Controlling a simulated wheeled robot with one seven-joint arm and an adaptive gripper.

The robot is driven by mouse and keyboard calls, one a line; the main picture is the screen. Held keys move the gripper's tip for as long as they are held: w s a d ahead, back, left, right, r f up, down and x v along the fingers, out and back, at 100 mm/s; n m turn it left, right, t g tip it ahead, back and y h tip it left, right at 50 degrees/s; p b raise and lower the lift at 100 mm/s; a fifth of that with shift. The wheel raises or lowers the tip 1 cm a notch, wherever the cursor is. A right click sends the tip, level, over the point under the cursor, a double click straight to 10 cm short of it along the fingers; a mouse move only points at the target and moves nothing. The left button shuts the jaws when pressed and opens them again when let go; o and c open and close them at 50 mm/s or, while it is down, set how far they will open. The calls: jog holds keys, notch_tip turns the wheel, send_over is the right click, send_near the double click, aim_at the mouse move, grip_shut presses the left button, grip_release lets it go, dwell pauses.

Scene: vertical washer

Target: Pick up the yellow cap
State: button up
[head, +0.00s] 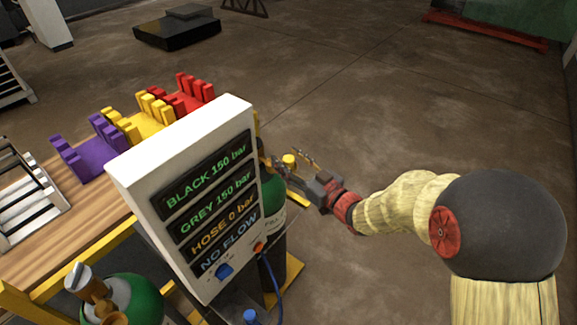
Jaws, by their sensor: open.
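The yellow cap (289,159) is a small, short cylinder just right of the white display panel's edge. It appears at the top of the green gas cylinder (272,205) standing behind the panel; I cannot tell how it is seated. My gripper (297,163) reaches in from the right and is open. Its fingers point toward the cap and lie close around or beside it; whether they touch it cannot be told at this size. The lower part of that cylinder is partly hidden by the panel.
The white panel (118,172) with green and orange readouts stands close left of my gripper. A wooden bench (95,225) holds purple (80,160), yellow (140,123) and red (194,95) racks. Another green cylinder (138,298) stands front left. A blue hose (275,285) hangs below the panel. Floor right is clear.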

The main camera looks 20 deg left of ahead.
jog(key=shift+r, duration=0.1)
jog(key=c, duration=0.3)
grip_shut()
dwell(0.4)
